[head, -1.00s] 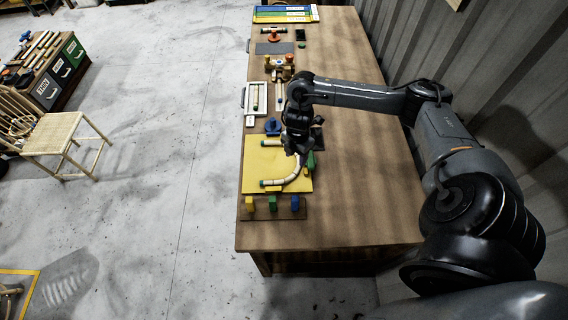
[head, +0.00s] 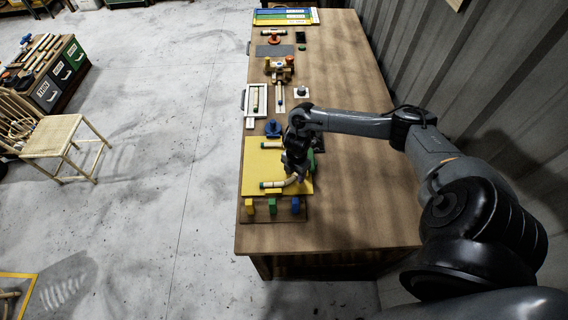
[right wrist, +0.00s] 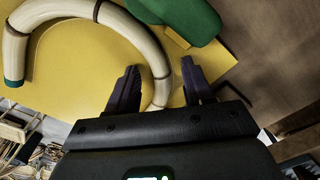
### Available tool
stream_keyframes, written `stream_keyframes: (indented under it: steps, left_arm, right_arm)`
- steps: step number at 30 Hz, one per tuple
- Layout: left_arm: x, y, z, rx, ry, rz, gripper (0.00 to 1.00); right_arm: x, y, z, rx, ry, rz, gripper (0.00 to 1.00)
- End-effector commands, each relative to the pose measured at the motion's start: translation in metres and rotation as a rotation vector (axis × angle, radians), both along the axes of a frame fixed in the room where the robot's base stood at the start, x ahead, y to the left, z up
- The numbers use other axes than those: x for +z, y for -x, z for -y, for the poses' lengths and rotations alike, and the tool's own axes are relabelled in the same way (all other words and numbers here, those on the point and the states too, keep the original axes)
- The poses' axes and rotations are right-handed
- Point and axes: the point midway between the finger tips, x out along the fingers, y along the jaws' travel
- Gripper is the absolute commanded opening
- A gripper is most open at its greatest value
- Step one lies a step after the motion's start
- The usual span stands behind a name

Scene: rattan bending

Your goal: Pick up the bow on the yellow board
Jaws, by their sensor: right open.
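The yellow board (head: 256,160) lies on the wooden table near its front left edge and also fills much of the right wrist view (right wrist: 75,75). The bow (head: 275,183) is a curved pale rattan piece with dark bands and a green end, lying on the board. In the right wrist view the bow (right wrist: 152,50) curves round and its near part passes between my right gripper's fingers. My right gripper (head: 299,174) is low over the board's right side and hides part of the bow. Its two fingers (right wrist: 160,88) are apart. My left gripper is in no view.
A green block (right wrist: 185,18) stands beside the bow. A rack with yellow, green and blue pegs (head: 272,208) is at the board's near edge. A blue fixture (head: 273,128) and a white tray (head: 256,100) lie beyond it. The table's right half is clear.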

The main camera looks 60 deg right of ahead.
Motion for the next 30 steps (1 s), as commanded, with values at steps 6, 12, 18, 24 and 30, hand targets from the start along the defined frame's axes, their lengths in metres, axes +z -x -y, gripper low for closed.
stream_keyframes:
  steps: [6, 12, 18, 24, 30]
  left_arm:
    - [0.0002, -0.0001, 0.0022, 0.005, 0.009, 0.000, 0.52]
    - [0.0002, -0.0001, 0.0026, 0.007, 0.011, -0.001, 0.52]
    - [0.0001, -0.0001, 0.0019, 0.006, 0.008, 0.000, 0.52]
    - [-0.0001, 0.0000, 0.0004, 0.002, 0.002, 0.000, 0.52]
    - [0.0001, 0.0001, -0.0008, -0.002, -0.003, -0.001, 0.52]
  right_arm:
    - [-0.0006, -0.0002, 0.0002, 0.000, 0.001, 0.001, 0.51]
    - [-0.0004, -0.0003, 0.0002, 0.000, 0.001, 0.001, 0.22]
    - [-0.0003, -0.0003, 0.0002, 0.000, 0.001, 0.001, 0.00]
    - [0.0000, -0.0004, 0.0004, 0.000, 0.001, 0.002, 0.00]
    - [0.0046, -0.0010, 0.0004, 0.001, 0.001, 0.003, 0.00]
